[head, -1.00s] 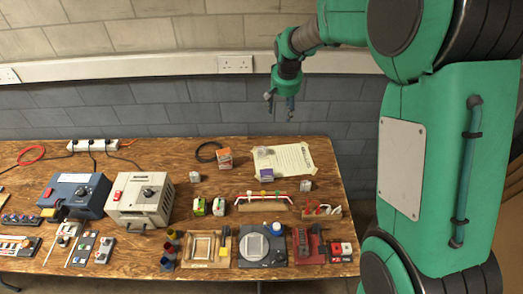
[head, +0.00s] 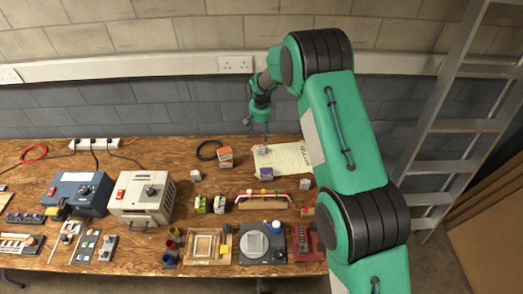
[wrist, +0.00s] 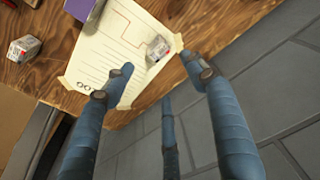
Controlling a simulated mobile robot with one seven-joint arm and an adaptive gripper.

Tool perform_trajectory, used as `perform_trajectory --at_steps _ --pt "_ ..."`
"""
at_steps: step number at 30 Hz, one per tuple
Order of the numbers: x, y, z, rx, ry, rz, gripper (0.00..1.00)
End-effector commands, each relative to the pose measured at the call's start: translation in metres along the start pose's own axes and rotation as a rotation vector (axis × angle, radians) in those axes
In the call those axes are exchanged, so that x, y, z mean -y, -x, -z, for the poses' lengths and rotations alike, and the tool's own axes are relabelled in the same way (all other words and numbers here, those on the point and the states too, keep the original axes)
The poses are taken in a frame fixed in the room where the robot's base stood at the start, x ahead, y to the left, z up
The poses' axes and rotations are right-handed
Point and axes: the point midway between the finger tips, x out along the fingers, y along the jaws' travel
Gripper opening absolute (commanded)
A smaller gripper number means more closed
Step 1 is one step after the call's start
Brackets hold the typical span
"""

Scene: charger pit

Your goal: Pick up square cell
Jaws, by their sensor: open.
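A small boxy grey-white cell (head: 263,150) lies on the cream paper sheet (head: 291,156) at the back of the bench. In the wrist view this cell (wrist: 158,48) lies just beyond the gap between the fingertips, near the sheet's edge. Similar small blocks stand at the left (head: 196,175) and right (head: 304,184) of the bench; which is the square one is hard to tell.
A wooden rack with red rods (head: 262,202) is in front. Two power units (head: 78,193) (head: 143,199) stand left. The wall (head: 180,100) is close behind.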

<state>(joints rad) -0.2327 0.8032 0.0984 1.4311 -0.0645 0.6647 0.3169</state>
Motion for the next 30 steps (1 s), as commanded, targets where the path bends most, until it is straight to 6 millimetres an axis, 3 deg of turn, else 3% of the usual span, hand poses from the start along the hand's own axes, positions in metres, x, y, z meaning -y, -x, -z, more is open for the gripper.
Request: perform_trajectory --at_steps 16,30 --pt "0.000 -0.010 0.000 0.002 0.000 0.000 0.56" --pt "0.000 -0.072 0.000 0.002 0.000 -0.001 0.56"
